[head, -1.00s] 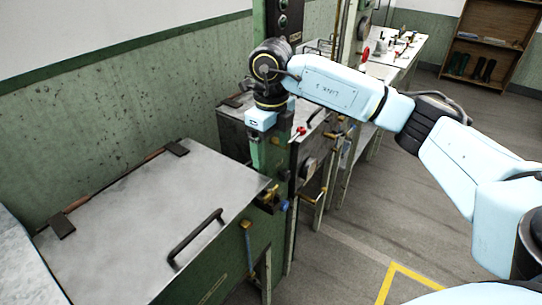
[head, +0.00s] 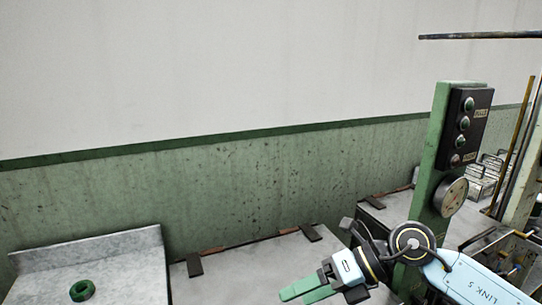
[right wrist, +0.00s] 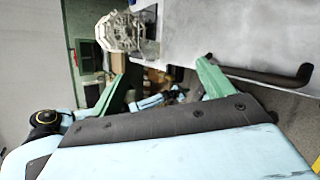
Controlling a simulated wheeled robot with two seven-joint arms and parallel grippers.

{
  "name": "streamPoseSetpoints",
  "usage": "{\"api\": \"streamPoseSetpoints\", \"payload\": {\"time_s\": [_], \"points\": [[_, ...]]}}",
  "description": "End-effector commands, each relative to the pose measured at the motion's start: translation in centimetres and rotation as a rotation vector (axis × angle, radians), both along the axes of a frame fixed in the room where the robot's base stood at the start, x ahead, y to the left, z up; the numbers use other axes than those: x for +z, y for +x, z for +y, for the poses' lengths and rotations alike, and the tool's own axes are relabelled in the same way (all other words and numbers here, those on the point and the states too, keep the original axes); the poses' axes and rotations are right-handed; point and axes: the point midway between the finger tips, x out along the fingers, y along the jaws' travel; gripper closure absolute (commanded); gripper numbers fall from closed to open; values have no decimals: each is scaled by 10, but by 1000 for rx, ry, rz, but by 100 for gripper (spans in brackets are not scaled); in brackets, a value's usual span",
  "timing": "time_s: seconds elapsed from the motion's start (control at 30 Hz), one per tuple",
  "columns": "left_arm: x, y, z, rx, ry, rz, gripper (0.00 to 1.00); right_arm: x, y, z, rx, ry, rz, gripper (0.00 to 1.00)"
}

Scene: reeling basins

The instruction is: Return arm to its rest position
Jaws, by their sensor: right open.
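My right arm comes in from the lower right in the head view. Its gripper (head: 306,290) has green fingers pointing left, above the lid of a metal-topped basin (head: 250,262). In the right wrist view the two green fingers of my right gripper (right wrist: 165,72) stand wide apart with nothing held between them. My left gripper is in neither current view.
A green post (head: 434,165) with a dark button panel (head: 466,128) and a gauge (head: 453,197) stands close behind my right arm. A grey counter (head: 125,262) with a green ring (head: 82,290) is at left. A dark lid handle (right wrist: 270,76) is near the right finger.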

Motion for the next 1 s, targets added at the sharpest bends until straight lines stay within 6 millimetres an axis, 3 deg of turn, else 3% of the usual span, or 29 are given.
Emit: {"api": "streamPoseSetpoints", "payload": {"time_s": [0.03, 0.1, 0.23, 0.37, 0.5, 0.63, 0.77, 0.87, 1.0], "points": [[0, 0, 0, 0, 0, 0, 100, 11, -9, 21, -20, 145, 24, 20], [0, 0, 0, 0, 0, 0, 100, 34, -15, 41, -71, 347, 57, 20], [0, 0, 0, 0, 0, 0, 100, 75, -15, 54, -224, 698, 149, 20], [0, 0, 0, 0, 0, 0, 100, 103, -2, 37, -445, 1005, 273, 20], [0, 0, 0, 0, 0, 0, 100, 102, 18, -4, -752, 1266, 439, 20], [0, 0, 0, 0, 0, 0, 100, 69, 30, -52, -1088, 1427, 617, 20], [0, 0, 0, 0, 0, 0, 100, 12, 23, -97, -1459, 1496, 817, 20], [0, 0, 0, 0, 0, 0, 100, -41, 0, -124, -1755, 1475, 980, 20], [0, 0, 0, 0, 0, 0, 100, -111, -54, -148, -2138, 1344, 1203, 20]]}}
